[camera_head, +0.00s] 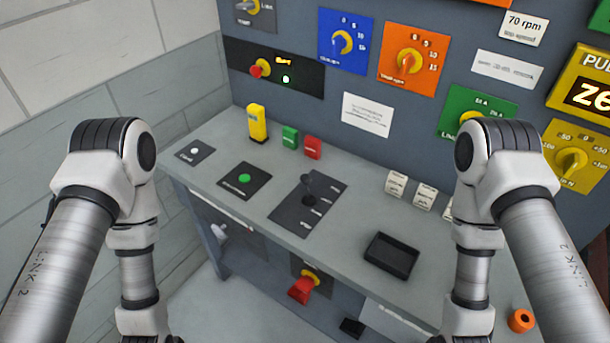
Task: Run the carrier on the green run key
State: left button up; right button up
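A green block (290,137) stands upright at the back of the console's grey desk, between a taller yellow block (257,122) and a red block (312,147). A round green button (244,178) sits on a black plate in the desk, nearer to me. I cannot read the small labels, so I cannot tell which green piece is the run key. My two arms reach in from the left and right and bend down toward the bottom edge. Both grippers are out of the picture, and nothing shows what they hold.
A black plate with a lever (308,190) lies mid-desk, and an empty black tray (391,256) is to its right. White label blocks (396,184) stand behind the tray. A red-handled switch (303,288) juts from the desk front. Colored dial panels (346,41) cover the upright panel.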

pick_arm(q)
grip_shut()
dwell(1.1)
